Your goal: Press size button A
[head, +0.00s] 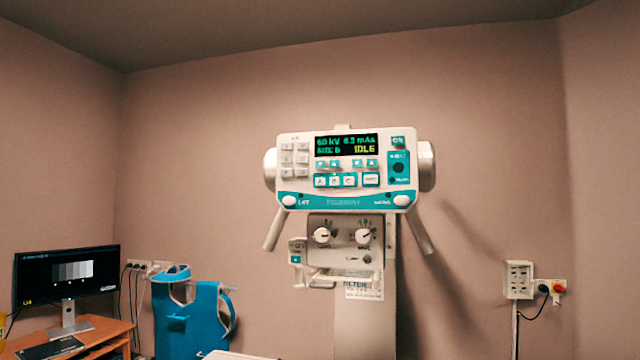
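The X-ray control panel (346,202) is a white and teal box mounted on a column at the centre of the head view. Its display (346,145) reads about "60 kV 6.3 mAs, SIZE B, IDLE" in small text. Below the display is a row of white buttons. The leftmost, size button A (320,181), appears to carry an A, though the lettering is small. Nothing covers the buttons. Neither of my grippers shows in the view.
Grey handles (275,230) angle down on both sides of the panel. A lower unit with two knobs (342,243) hangs beneath it. A desk with a monitor (68,280) and a blue apron (190,315) stand at left.

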